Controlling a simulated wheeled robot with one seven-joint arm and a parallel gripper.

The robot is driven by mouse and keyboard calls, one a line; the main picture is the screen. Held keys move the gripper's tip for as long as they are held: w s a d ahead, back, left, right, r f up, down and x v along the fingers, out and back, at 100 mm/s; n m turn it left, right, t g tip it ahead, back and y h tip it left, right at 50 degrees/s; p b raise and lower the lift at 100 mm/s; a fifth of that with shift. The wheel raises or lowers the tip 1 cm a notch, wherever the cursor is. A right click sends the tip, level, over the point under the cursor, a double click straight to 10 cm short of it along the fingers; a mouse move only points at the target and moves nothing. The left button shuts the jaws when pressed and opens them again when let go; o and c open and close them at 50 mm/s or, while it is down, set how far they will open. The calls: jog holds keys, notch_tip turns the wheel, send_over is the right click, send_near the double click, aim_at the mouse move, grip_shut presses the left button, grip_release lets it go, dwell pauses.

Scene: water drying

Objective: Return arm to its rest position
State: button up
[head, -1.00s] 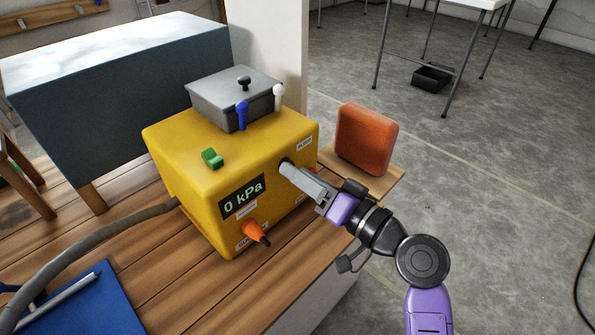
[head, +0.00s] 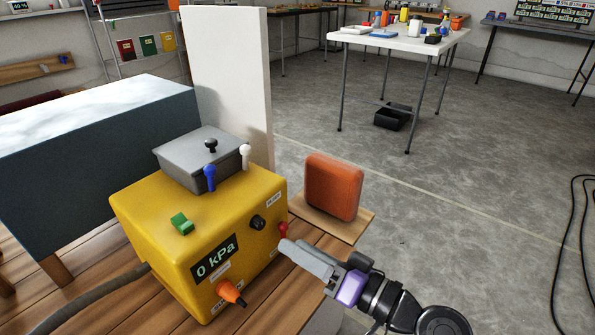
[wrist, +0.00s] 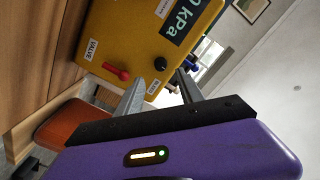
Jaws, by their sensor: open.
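My gripper (head: 290,250) is in front of the right side of the yellow box (head: 155,215) in the head view, with my purple and black arm reaching in from the bottom right. In the wrist view my gripper (wrist: 158,85) has its two grey fingers apart with nothing between them. The black knob (wrist: 160,64) on the yellow box (wrist: 135,35) shows beyond the gap, and the red valve handle (wrist: 116,71) lies to the left of the fingers. The fingers look apart from the knob.
The orange block (head: 333,186) stands on the wooden bench's corner behind my gripper. The grey lidded container (head: 185,165) sits on the yellow box, whose display reads 0 kPa. A white table (head: 385,36) stands farther back. Open floor (head: 450,200) lies to the right.

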jog(key=w+d+m+t+h, duration=0.3)
jog(key=d+t+h, duration=0.2)
jog(key=d, duration=0.1)
jog(key=s+d+f+m+t+h, duration=0.2)
jog(key=s+d+f+h, duration=0.4)
jog(key=s+d, duration=0.4)
jog(key=s+d+f+n+g+h, duration=0.1)
jog(key=s+n+g+h, duration=0.1)
jog(key=s, duration=1.2)
jog(key=s+d+f+n+g+h, duration=0.1)
jog(key=s+d, duration=0.1)
jog(key=s, duration=1.3)
notch_tip(320, 180, up, 35)
jog(key=p, duration=3.6)
jog(key=shift+w+a+r, duration=0.15)
jog(key=shift+w+r, duration=0.05)
jog(key=shift+w, duration=0.15)
